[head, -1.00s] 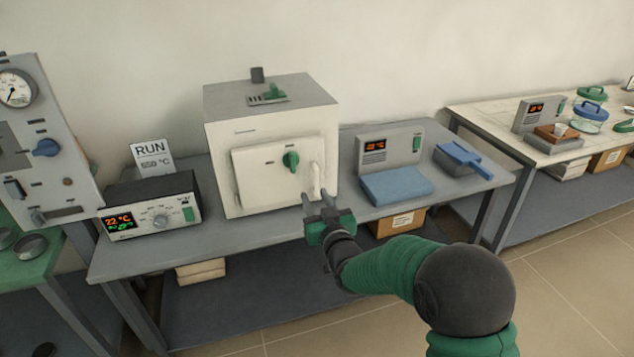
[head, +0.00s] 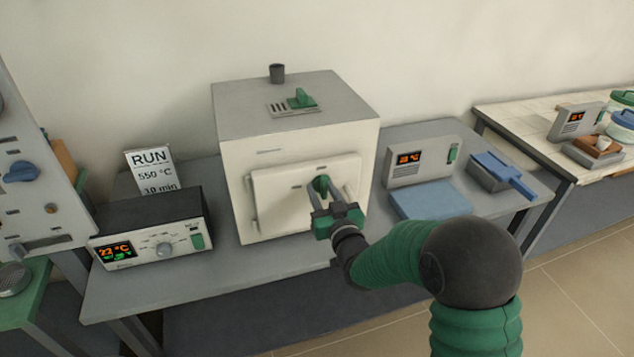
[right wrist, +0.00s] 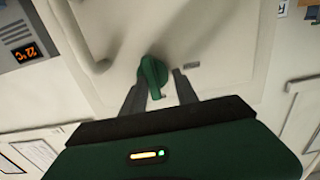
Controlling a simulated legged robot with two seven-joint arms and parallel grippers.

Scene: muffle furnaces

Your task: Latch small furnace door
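The small furnace (head: 236,140) is a white box with a grey top on the bench. Its white door (head: 275,195) looks closed on the front face. A green latch knob (head: 321,185) sits on the door, and it also shows in the right wrist view (right wrist: 152,76). My right gripper (head: 330,190) is in front of the door at the knob. In the right wrist view its two fingers (right wrist: 158,88) are apart, one on each side of the knob; I cannot tell whether they touch it. My left gripper is not in view.
A controller box (head: 150,235) with an orange display and a RUN 550 °C sign (head: 150,170) stand left of the furnace. The bench front edge is clear.

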